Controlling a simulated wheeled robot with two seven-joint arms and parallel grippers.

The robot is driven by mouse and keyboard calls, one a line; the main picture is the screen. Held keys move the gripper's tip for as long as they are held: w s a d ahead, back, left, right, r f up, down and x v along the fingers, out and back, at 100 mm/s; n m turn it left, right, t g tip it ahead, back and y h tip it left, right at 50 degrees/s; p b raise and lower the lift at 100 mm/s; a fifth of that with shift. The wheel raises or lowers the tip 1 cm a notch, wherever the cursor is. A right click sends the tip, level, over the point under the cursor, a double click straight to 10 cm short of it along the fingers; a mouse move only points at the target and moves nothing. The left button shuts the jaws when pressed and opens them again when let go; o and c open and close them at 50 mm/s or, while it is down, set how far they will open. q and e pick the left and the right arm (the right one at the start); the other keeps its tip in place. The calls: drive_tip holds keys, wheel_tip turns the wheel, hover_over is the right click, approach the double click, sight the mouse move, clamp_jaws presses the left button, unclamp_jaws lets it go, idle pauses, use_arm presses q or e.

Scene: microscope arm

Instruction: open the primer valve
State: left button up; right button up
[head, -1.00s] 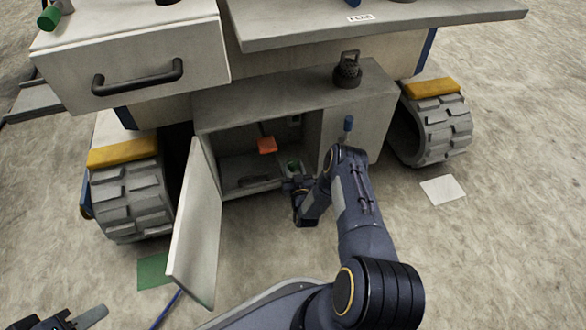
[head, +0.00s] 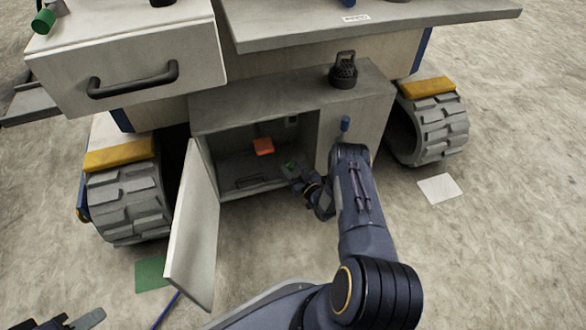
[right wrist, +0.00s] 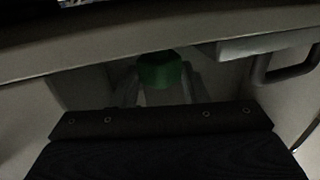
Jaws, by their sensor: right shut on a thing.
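A green knob-like part (right wrist: 160,70) shows in the right wrist view between the fingers of my right gripper (right wrist: 160,88). In the head view this gripper (head: 292,172) reaches into the open lower cabinet (head: 326,125) at its right side, shut on the green part, which it mostly hides there. An orange piece (head: 263,146) is inside the cabinet, left of the gripper and apart from it. Which part is the primer valve is not marked. My left gripper (head: 82,322) is cut off at the lower left, away from the cabinet; its opening is unclear.
The cabinet door (head: 196,232) stands open at the left. A drawer with a black handle (head: 133,80) is above left.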

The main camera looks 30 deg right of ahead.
drive_tip(key=o, duration=1)
drive_tip(key=shift+s+d+p, duration=0.1)
drive_tip(key=shift+s+p, duration=1.45)
drive_tip(key=shift+s, duration=2.4)
